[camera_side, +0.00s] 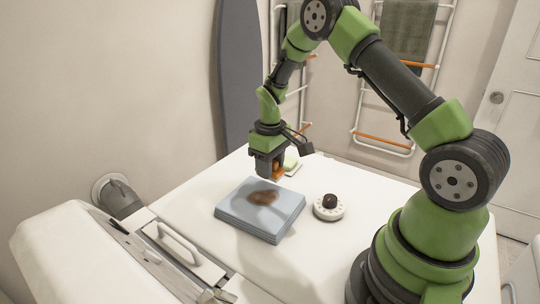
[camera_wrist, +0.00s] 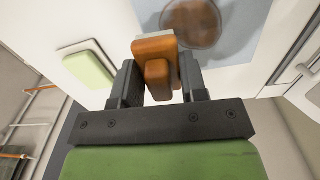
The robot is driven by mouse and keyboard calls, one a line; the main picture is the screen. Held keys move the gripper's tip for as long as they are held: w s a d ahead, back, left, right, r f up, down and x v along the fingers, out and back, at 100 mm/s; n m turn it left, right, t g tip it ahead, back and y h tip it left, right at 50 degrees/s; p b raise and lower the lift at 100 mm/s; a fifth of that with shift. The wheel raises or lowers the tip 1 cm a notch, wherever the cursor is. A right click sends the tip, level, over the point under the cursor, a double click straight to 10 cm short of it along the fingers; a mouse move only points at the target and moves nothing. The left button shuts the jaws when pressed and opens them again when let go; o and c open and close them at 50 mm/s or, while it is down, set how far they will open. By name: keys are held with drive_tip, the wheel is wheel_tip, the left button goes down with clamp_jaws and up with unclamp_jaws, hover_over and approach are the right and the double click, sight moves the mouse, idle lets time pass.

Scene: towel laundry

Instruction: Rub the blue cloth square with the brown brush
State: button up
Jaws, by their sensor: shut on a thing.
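The blue cloth square (camera_side: 257,222) lies folded in a flat stack on the white top, with a brown stain (camera_side: 263,198) on it. The cloth (camera_wrist: 250,42) and its round stain (camera_wrist: 190,22) also show at the top of the wrist view. My gripper (camera_side: 272,172) is above the far edge of the cloth. In the wrist view my gripper (camera_wrist: 158,85) is shut on the brown brush (camera_wrist: 155,50), with one finger on each side of its handle. In the side view the brush (camera_side: 278,173) is partly hidden by the fingers. I cannot tell if it touches the cloth.
A pale green and white block (camera_side: 291,165) lies behind the gripper; it also shows in the wrist view (camera_wrist: 90,68). A white dial with a black knob (camera_side: 328,207) stands right of the cloth. White towel racks (camera_side: 385,145) stand at the back wall.

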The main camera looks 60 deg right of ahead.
sight(260, 206)
drive_tip(key=shift+f, duration=1.75)
drive_tip(key=shift+a+f, duration=0.1)
drive_tip(key=shift+a, duration=0.75)
drive_tip(key=shift+s+a, duration=0.15)
drive_tip(key=shift+a, duration=1.35)
drive_tip(key=shift+s+a, duration=0.1)
drive_tip(key=shift+a, duration=1.35)
drive_tip(key=shift+w+d, duration=0.15)
drive_tip(key=shift+d, duration=1.6)
drive_tip(key=shift+w+d, duration=0.1)
drive_tip(key=shift+d, duration=1.65)
drive_tip(key=shift+s+d, duration=0.35)
drive_tip(key=shift+s, duration=0.45)
drive_tip(key=shift+s+a, duration=0.15)
drive_tip(key=shift+a, duration=3.3)
drive_tip(key=shift+w+d, duration=0.15)
drive_tip(key=shift+d, duration=1.65)
drive_tip(key=shift+w+d, duration=0.1)
drive_tip(key=shift+d, duration=1.65)
drive_tip(key=shift+a+r, duration=0.1)
drive_tip(key=shift+r, duration=3.95)
